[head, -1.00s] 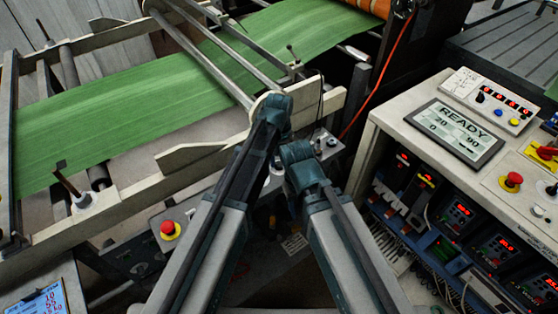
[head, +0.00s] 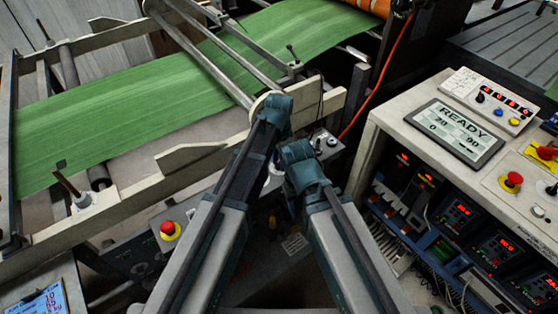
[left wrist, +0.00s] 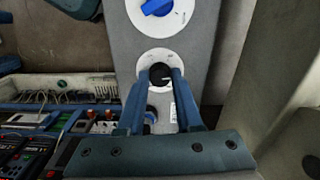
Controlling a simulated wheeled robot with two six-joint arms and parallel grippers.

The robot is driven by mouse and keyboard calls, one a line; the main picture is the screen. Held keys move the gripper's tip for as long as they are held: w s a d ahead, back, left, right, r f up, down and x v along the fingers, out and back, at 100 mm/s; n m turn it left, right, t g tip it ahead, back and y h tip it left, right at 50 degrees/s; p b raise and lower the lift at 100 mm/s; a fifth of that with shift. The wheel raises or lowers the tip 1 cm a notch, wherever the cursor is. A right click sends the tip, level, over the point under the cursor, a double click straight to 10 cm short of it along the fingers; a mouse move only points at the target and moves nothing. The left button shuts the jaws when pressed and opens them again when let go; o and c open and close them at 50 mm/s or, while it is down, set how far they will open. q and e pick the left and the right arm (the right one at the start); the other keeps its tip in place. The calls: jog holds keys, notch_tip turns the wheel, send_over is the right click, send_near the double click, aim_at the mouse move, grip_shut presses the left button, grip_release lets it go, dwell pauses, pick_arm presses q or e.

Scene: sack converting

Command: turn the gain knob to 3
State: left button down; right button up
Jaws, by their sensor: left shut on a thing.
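In the left wrist view, my left gripper (left wrist: 161,80) is shut on a black knob (left wrist: 160,72), one finger on each side of it. The knob sits on a round white dial (left wrist: 154,55) on a grey panel (left wrist: 195,58). I cannot read the dial's marks or where the pointer stands, so its setting and name are unclear. A blue knob (left wrist: 157,6) on a larger white dial stands above it, partly cut off. In the head view my arms hide the gripped knob.
A smaller dark control (left wrist: 150,116) shows between my left fingers below the gripped knob. An open electronics rack (left wrist: 60,90) lies at left. In the head view, red stop buttons (head: 170,229) (head: 511,181) and a READY display (head: 455,131) flank my arms. Green web (head: 110,130) runs behind.

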pick_arm(q)
jog(key=shift+m, duration=0.5)
jog(key=c, duration=0.6)
grip_release()
jog(key=shift+o, duration=0.2)
notch_tip(320, 180, up, 14)
jog(key=p, duration=1.3)
jog(key=shift+p, duration=0.4)
jog(key=shift+f, duration=0.15)
